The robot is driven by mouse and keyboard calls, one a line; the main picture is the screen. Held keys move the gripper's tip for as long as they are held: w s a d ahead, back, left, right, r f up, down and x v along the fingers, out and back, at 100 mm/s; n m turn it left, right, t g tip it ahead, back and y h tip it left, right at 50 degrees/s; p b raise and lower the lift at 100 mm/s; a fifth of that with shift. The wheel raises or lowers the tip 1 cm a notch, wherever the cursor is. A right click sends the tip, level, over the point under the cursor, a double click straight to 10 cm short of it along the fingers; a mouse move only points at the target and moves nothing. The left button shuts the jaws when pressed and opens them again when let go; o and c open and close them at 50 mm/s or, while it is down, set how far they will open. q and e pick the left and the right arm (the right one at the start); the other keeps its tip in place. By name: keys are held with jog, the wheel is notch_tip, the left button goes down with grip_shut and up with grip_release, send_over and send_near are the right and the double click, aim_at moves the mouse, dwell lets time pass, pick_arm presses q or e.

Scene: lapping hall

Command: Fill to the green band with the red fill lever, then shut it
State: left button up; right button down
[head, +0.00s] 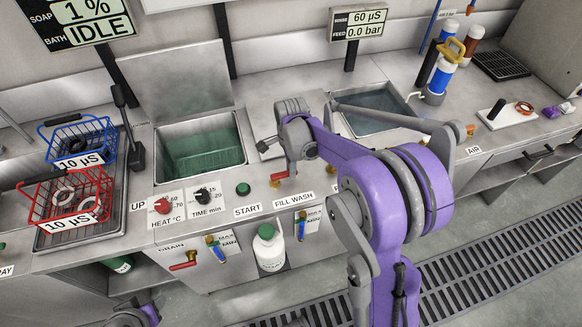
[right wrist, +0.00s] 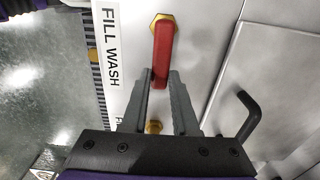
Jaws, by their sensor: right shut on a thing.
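The red fill lever (right wrist: 163,50) hangs from a brass nut beside the FILL WASH label in the right wrist view. It is a small red piece (head: 279,176) on the front of the bench in the head view. My right gripper (right wrist: 160,80) is shut on the lever's free end, one grey finger on each side. The wash tank (head: 200,152) to the left has a greenish inside.
A red drain lever (head: 183,266) and a white bottle (head: 268,246) are below. Blue (head: 78,140) and red (head: 68,196) baskets stand left. A rinse tank (head: 375,108) is behind my right arm. The sign (head: 359,22) reads 0.0 bar.

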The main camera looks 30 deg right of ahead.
dwell(0.6)
jog(key=shift+w+f+n+b, duration=0.1)
jog(key=shift+w+n+b, duration=0.35)
jog(key=shift+n, duration=0.55)
jog(key=shift+w+n, duration=0.35)
jog(key=shift+n, duration=0.45)
jog(key=c, duration=0.7)
grip_release()
jog(key=shift+r, duration=0.2)
notch_tip(320, 180, up, 11)
jog(key=shift+f, duration=0.2)
